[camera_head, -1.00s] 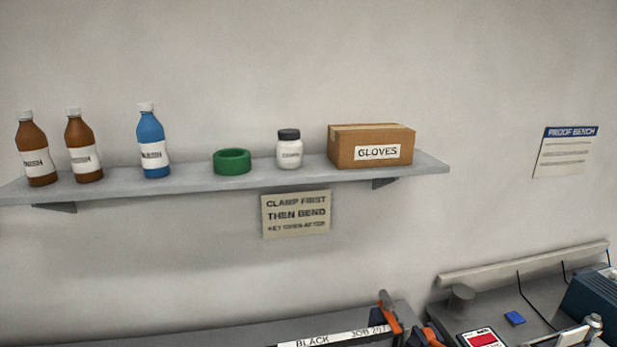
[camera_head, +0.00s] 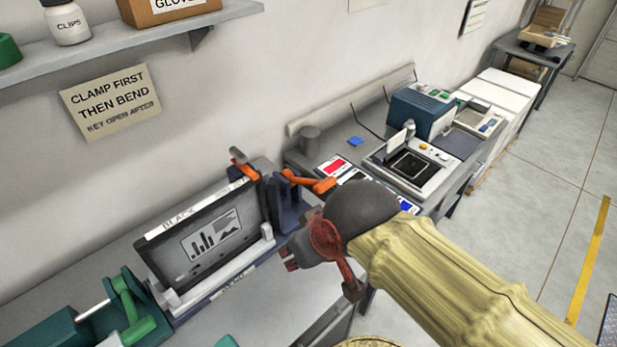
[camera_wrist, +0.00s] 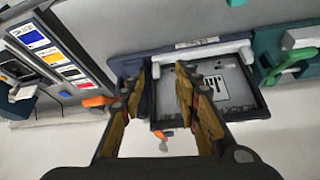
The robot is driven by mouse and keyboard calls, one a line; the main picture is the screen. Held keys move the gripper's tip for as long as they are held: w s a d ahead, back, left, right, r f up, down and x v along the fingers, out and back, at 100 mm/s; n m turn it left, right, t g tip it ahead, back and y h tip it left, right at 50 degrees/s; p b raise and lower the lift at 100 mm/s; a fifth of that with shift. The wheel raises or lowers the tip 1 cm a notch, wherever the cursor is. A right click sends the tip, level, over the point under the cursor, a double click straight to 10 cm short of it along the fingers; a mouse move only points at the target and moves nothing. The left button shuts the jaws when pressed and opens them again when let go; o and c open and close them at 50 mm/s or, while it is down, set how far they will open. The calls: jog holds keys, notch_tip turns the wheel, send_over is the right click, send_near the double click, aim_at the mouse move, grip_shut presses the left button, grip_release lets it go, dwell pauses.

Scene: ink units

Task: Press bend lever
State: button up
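A bench fixture holds a dark-framed plate with a bar-chart image (camera_head: 212,240), and it also shows in the wrist view (camera_wrist: 222,85). One orange lever (camera_head: 312,182) sticks out at the fixture's right end by dark blue brackets. A second orange piece (camera_head: 240,163) stands at its back corner. The wrist view shows an orange handle (camera_wrist: 98,101) left of my fingers and another orange piece (camera_wrist: 166,138) between them. I cannot tell which is the bend lever. My gripper (camera_head: 289,258) is near the fixture's right end, with its fingers (camera_wrist: 166,68) apart and empty. No contact is visible.
A green clamp (camera_head: 130,310) stands at the fixture's left. A sign (camera_head: 108,100) on the wall reads "CLAMP FIRST THEN BEND". A second bench at right carries colour cards (camera_head: 336,165), a blue machine (camera_head: 420,112) and a screen unit (camera_head: 408,163). Floor (camera_head: 560,220) is clear at far right.

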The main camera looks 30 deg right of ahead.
jog(key=shift+c, duration=0.2)
jog(key=shift+d+r+p, duration=0.2)
jog(key=shift+r+p, duration=0.2)
jog(key=shift+p, duration=0.1)
jog(key=shift+c, duration=1.4)
jog(key=d+r+p, duration=0.1)
jog(key=p, duration=0.1)
jog(key=w+d+r+m+g+p, duration=0.1)
jog(key=d+p, duration=0.1)
jog(key=p, duration=0.1)
jog(key=w+d+r+m+g+p, duration=0.1)
jog(key=p, duration=0.2)
jog(key=shift+w+d+r, duration=0.15)
jog(key=shift+d+r, duration=0.05)
jog(key=shift+r, duration=0.1)
grip_shut()
jog(key=w+d+r+n+p, duration=0.2)
jog(key=w+d+p, duration=0.4)
jog(key=w, duration=0.3)
jog(key=w+d+r+n+p, duration=0.2)
jog(key=w+d+p, duration=0.4)
jog(key=w+d, duration=0.2)
jog(key=shift+w+r+g+y+p, duration=0.3)
jog(key=shift+w+r+p, duration=0.05)
jog(key=shift+p, duration=0.05)
jog(key=shift+a, duration=0.15)
